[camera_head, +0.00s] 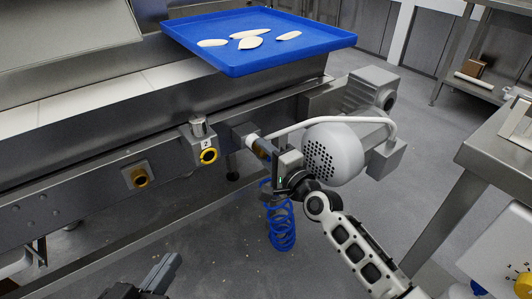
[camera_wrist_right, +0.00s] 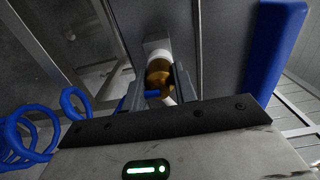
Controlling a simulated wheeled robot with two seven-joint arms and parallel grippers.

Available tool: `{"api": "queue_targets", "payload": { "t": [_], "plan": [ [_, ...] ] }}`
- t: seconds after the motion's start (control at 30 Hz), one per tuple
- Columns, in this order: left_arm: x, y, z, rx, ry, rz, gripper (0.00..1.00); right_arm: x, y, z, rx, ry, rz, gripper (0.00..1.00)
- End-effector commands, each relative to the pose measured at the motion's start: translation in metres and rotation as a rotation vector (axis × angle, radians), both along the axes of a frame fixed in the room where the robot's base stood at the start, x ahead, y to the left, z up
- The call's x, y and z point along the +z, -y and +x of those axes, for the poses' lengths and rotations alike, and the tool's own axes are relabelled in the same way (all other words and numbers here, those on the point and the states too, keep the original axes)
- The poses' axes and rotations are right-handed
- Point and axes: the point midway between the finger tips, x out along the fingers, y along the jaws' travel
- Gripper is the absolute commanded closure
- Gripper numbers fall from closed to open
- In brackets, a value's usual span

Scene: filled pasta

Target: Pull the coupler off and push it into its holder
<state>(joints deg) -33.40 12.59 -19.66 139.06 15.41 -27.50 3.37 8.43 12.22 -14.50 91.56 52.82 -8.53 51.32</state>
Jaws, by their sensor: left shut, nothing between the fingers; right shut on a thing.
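The coupler (camera_wrist_right: 158,76) is a brass-coloured piece in the right wrist view. My right gripper (camera_wrist_right: 160,92) is shut on it. In the head view the same gripper (camera_head: 264,153) is at the machine's side, partly hiding the coupler. A white collar (camera_head: 252,141) on a grey block sits in line with the coupler; I cannot tell whether they are joined. My left gripper (camera_head: 164,268) is shut and empty at the bottom, away from the machine.
A coiled blue hose (camera_head: 281,226) hangs below my right gripper. A white motor (camera_head: 335,153) and a pale curved pipe (camera_head: 325,120) are just to the right. A blue tray (camera_head: 240,66) with several pasta pieces is above. The floor (camera_head: 215,250) between my arms is free.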

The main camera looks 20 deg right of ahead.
Motion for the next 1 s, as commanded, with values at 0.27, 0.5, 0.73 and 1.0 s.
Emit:
{"api": "queue_targets", "payload": {
  "t": [0.27, 0.5, 0.73, 1.0],
  "plan": [
    [0.0004, 0.0000, 0.0000, 0.000, 0.000, 0.000, 1.00, 0.0007, 0.0000, 0.0008, 0.000, 0.001, 0.000, 0.99],
    [0.0008, 0.0000, 0.0000, 0.000, 0.000, 0.000, 1.00, 0.0009, -0.0002, 0.0020, -0.001, 0.002, 0.001, 0.99],
    [0.0008, 0.0000, 0.0000, 0.000, 0.000, 0.000, 1.00, 0.0009, -0.0002, 0.0020, -0.001, 0.002, 0.001, 0.46],
    [0.0008, 0.0000, -0.0001, 0.000, 0.000, 0.000, 1.00, -0.0002, -0.0003, 0.0015, 0.000, 0.000, 0.000, 0.35]
  ]
}}
